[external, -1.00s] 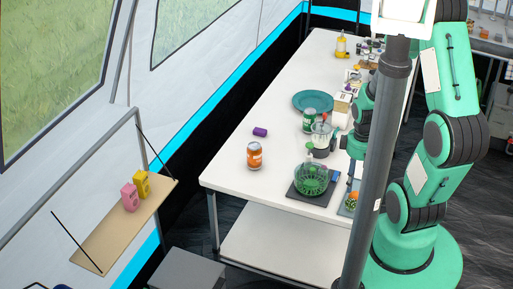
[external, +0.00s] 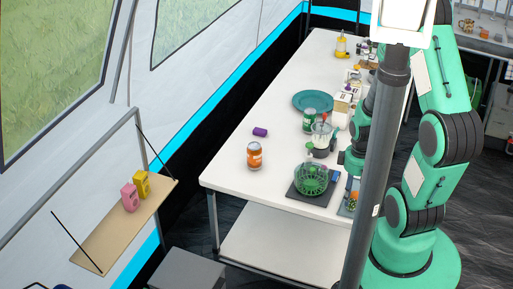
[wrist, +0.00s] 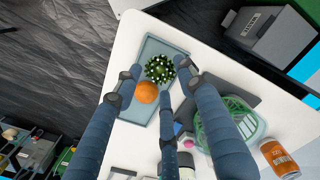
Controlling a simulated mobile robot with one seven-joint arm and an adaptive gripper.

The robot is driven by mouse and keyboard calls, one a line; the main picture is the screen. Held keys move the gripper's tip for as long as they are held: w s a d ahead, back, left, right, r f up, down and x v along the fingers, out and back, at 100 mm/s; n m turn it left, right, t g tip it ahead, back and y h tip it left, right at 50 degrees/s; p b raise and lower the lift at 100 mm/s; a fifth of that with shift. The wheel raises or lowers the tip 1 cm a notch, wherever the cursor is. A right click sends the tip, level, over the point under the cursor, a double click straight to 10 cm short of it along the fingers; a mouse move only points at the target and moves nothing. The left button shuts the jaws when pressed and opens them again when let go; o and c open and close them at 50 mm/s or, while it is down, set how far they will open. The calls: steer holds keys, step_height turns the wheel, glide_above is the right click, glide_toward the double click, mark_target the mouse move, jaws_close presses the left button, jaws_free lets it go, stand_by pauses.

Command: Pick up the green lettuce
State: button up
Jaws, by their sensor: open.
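A round, dark green, pale-speckled thing (wrist: 160,69), which looks like the green lettuce, lies in a grey-blue tray (wrist: 150,48) in the wrist view. An orange ball-like fruit (wrist: 146,93) lies beside it in the same tray. My gripper (wrist: 157,76) is open, with its fingers spread above the tray; the lettuce shows between the fingertips, and I see no grip on it. Whether any finger touches it I cannot tell. In the external view my gripper (external: 350,166) is partly hidden by the grey pole, near the table's right edge above the tray (external: 345,209).
A green wire basket (external: 312,180) on a dark board stands left of the tray, close to my fingers. An orange-labelled jar (external: 254,156), a blender (external: 322,137), a green can (external: 309,119) and a teal plate (external: 313,101) stand on the white table (external: 236,170).

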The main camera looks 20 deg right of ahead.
mark_target(352, 202)
steer(key=shift+f+b, duration=0.65)
steer(key=shift+f, duration=1.7)
steer(key=c, duration=0.8)
